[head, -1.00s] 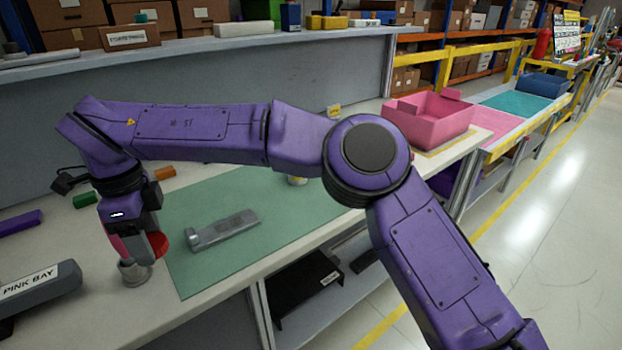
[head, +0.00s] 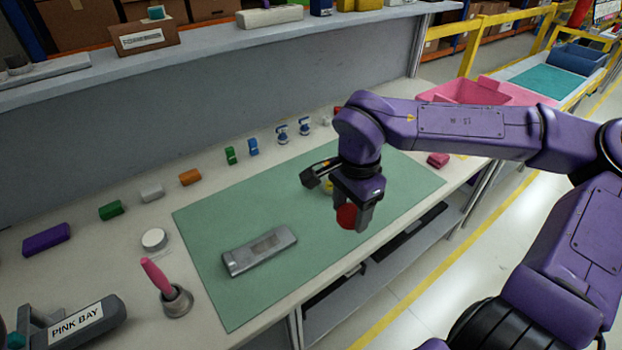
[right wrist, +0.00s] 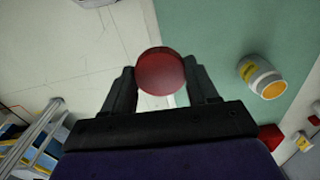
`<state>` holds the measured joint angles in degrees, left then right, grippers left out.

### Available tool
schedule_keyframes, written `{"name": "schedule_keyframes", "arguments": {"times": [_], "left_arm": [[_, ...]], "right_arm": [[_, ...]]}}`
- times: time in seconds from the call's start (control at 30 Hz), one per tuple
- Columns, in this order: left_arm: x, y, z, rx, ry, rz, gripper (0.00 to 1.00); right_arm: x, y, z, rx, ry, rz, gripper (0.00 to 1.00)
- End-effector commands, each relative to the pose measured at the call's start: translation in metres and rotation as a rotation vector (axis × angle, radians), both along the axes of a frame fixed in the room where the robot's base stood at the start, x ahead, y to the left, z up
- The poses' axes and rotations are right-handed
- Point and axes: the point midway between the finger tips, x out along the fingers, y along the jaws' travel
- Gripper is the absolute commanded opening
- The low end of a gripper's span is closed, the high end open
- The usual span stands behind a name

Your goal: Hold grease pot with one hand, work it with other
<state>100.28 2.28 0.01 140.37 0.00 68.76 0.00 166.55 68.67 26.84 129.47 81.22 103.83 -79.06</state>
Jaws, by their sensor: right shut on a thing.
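My right gripper (head: 350,217) is shut on a round red disc-like piece (head: 346,215), also seen between the fingers in the right wrist view (right wrist: 160,72). It holds the piece above the green mat (head: 215,215). A small whitish pot with a yellow-orange patch (right wrist: 263,78), which looks like the grease pot, is on the mat, apart from the fingers. In the head view only a sliver of the pot (head: 328,187) shows behind the gripper. My left gripper is not in view.
A grey metal housing (head: 260,251) lies on the mat. Left of it, a pink-handled tool (head: 156,277) stands in a grey cup (head: 178,301), near a white round piece (head: 154,239). Several coloured blocks line the back. A pink tray (head: 478,92) is at the right.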

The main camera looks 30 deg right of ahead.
Motion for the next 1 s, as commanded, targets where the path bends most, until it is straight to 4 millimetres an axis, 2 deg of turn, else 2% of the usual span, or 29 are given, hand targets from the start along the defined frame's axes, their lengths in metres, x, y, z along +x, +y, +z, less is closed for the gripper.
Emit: {"name": "schedule_keyframes", "arguments": {"times": [0.03,0.1,0.17,0.27,0.47,0.6,0.87,1.0], "left_arm": [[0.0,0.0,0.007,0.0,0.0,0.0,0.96],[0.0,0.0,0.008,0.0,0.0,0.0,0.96],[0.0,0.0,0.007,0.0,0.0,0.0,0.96],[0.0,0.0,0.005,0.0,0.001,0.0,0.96],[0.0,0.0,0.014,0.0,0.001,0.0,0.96],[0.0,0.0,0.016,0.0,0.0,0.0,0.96],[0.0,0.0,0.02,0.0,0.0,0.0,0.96],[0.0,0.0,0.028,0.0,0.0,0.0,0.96]], "right_arm": [[-0.009,0.004,0.001,0.0,-0.001,0.034,0.22],[-0.016,0.008,-0.003,-0.001,0.001,0.063,0.22],[-0.013,0.008,-0.009,-0.005,0.003,0.071,0.22],[0.008,0.005,-0.02,-0.008,0.007,0.066,0.22],[0.064,0.0,-0.045,-0.007,0.008,0.059,0.22],[0.092,0.0,-0.077,-0.005,0.008,0.061,0.22],[0.119,0.001,-0.109,-0.004,0.005,0.064,0.22],[0.118,0.001,-0.131,-0.003,0.004,0.066,0.22]]}}
